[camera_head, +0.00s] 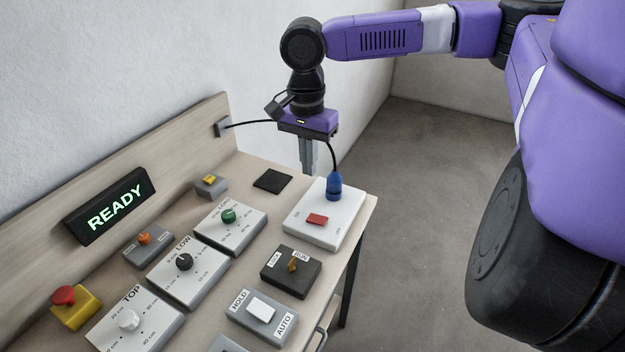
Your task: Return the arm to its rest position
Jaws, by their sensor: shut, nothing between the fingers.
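My gripper (308,157) points down at the end of my purple and black arm, above the back right of the control bench (358,222). Its grey fingers are together with nothing between them. It hangs behind the white box with a red switch (317,219). A blue plug (334,186) stands upright on that box. Whether the fingertips touch anything is hard to tell.
The bench holds several knob boxes, a black key switch box (290,272), a HOLD/AUTO switch box (262,312), a red emergency button (64,295) and a lit READY display (112,207). A black square pad (273,181) lies near my gripper. The floor (420,200) right of the bench is clear.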

